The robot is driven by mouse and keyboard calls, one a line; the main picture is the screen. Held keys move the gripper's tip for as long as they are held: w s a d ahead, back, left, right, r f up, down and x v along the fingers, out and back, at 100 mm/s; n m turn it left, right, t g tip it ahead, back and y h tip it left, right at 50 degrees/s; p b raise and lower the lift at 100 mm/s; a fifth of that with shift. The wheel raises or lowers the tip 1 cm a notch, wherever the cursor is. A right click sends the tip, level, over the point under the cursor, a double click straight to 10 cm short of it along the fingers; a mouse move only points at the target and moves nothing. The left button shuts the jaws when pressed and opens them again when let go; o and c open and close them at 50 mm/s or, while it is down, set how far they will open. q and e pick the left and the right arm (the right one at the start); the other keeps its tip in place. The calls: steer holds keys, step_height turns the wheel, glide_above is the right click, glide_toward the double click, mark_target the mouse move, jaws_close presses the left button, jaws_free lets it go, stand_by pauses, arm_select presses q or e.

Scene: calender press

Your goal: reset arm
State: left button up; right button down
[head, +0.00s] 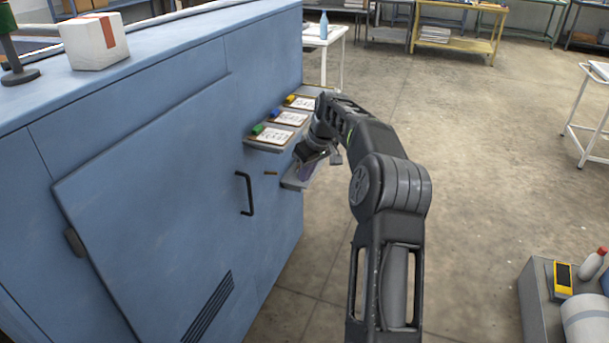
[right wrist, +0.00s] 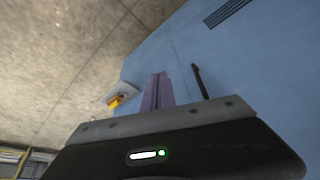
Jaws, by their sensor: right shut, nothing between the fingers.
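My right arm reaches forward in the head view, and its gripper (head: 312,167) is beside the blue machine (head: 150,150), over a small grey shelf (head: 294,183) on its side. In the right wrist view its fingers (right wrist: 158,92) are together with nothing between them. The machine's blue side (right wrist: 260,70) and a black handle (right wrist: 201,82) show close to the fingers there. My left gripper is not in view.
Printed cards with green (head: 258,129), blue (head: 276,113) and yellow (head: 290,99) blocks sit on ledges beside my right forearm. A black door handle (head: 245,193) sticks out nearby. A grey cart (head: 535,300) stands at lower right. Open floor (head: 480,140) lies right of the arm.

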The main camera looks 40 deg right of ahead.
stand_by(0.3)
steer(key=w+a+f+m+t, duration=0.1)
steer(key=w+a+f+m, duration=0.1)
steer(key=a+f, duration=0.35)
steer(key=w+a+f+m+t, duration=0.1)
steer(key=w+a+f, duration=0.2)
steer(key=f, duration=0.6)
steer(key=s+a+f+y, duration=0.1)
steer(key=s+a+f, duration=0.2)
steer(key=a+f, duration=0.4)
steer(key=s+a+f+y, duration=0.15)
steer(key=a+f, duration=0.35)
steer(key=a, duration=0.5)
steer(key=s+a+f+n+g+y, duration=0.1)
steer(key=s+a+f+g, duration=0.1)
steer(key=s+a, duration=1.1)
steer(key=s+a+f+n+g+y, duration=0.1)
steer(key=s+a+f+g, duration=0.2)
steer(key=s+a, duration=1)
steer(key=s+f+p, duration=0.1)
steer(key=s+f, duration=0.1)
steer(key=s, duration=0.1)
steer(key=shift+a+g, duration=0.3)
steer(key=shift+a, duration=0.1)
